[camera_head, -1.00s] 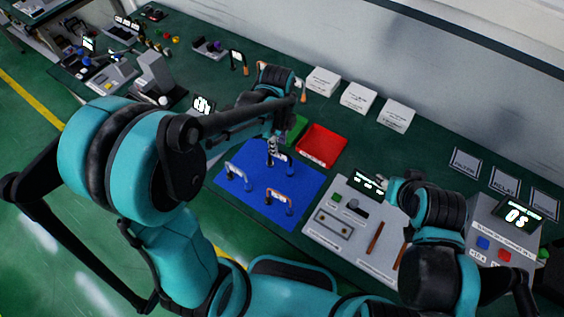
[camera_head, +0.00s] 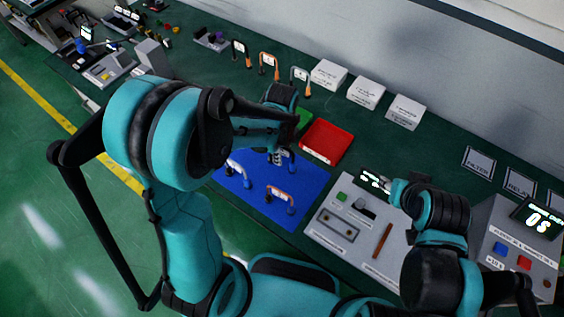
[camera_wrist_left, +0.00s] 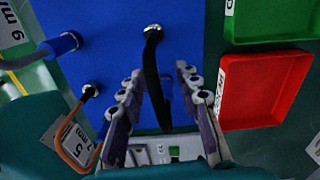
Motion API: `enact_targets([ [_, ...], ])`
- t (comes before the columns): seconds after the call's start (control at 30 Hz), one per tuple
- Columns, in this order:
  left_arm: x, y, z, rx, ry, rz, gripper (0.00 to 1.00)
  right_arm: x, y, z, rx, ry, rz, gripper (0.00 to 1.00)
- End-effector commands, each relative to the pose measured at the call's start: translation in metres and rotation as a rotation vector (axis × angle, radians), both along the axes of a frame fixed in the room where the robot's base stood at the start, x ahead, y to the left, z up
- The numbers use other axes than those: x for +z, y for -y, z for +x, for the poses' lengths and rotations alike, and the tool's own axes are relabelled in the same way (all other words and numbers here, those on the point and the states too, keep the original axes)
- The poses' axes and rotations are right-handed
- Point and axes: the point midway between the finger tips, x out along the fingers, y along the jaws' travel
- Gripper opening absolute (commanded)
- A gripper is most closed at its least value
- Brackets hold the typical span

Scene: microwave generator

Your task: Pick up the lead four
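The blue mat (camera_head: 312,188) carries several leads. My left gripper (camera_head: 277,158) is low over its far part, pointing down. In the left wrist view its fingers (camera_wrist_left: 158,100) are apart. A black lead (camera_wrist_left: 152,65) with a round metal end lies in the gap between them; I see no grip on it. In the head view the gripper mostly covers this lead. A pale lead (camera_head: 237,166) and an orange lead (camera_head: 280,194) stand nearby on the mat. I cannot read which lead is number four.
A red tray (camera_head: 326,141) and a green tray (camera_head: 305,117) stand beyond the mat. A grey panel (camera_head: 350,250) is to its right. White boxes (camera_head: 366,92) and more leads (camera_head: 268,65) stand along the back. The orange lead in the wrist view (camera_wrist_left: 72,140) is close to a finger.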

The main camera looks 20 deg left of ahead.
Motion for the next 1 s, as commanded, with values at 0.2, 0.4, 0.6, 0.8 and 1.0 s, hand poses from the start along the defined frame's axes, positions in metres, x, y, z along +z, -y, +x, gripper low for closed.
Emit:
enact_targets([
  [0.2,0.001,0.0,0.0,0.0,0.0,0.0,0.09,0.001,0.0,0.0,0.0,0.0,0.0,0.4],
  [0.4,0.001,0.0,0.0,0.0,0.0,0.0,0.0,0.001,0.0,0.0,0.0,0.0,0.0,0.4],
  [0.6,0.001,0.0,0.0,0.0,0.0,0.0,0.0,0.001,0.0,0.0,0.0,0.0,0.0,0.4],
  [0.8,0.011,0.0,0.0,0.0,0.0,0.0,0.0,0.005,0.0,0.0,0.0,0.0,0.0,0.4],
  [1.0,0.045,0.0,0.0,0.0,0.0,0.0,0.0,0.018,0.0,0.0,0.0,0.0,0.0,0.4],
])
